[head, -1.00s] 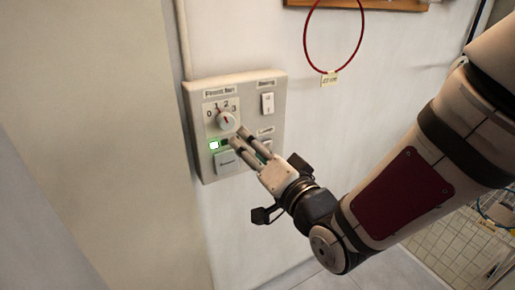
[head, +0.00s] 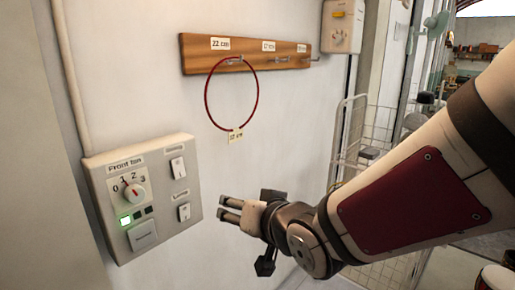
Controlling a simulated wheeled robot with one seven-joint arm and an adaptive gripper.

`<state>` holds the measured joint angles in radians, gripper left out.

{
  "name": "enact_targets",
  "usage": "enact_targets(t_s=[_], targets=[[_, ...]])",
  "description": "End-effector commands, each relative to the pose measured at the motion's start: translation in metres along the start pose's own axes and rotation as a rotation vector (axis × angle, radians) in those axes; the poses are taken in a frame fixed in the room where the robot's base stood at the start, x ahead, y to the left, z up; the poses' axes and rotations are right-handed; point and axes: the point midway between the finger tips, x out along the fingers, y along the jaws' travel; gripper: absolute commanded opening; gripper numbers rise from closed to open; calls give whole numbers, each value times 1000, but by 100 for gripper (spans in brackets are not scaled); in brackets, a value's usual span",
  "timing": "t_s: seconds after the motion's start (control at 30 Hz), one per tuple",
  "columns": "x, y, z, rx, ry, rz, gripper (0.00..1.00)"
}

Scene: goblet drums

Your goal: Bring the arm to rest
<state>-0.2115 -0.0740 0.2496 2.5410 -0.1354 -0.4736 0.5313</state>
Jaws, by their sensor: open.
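My gripper (head: 222,208) is open and empty. It is in the lower middle of the head view, its fingers pointing left toward the wall panel. My arm runs from the gripper up to the right edge of the picture.
A wooden rack (head: 205,52) with labelled hooks is on the wall above, and a red ring (head: 207,100) with a tag hangs from it. A white wire cart (head: 345,150) stands to the right, behind my arm. A small beige box (head: 342,27) is on the wall at upper right.

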Motion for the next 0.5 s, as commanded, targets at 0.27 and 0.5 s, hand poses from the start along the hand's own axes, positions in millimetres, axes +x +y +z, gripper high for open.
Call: enact_targets(t_s=[0.27, 0.5], targets=[[-105, 85, -9, -85, -202, 338, 54], [-217, 118, 19, -59, -442, 498, 54]])
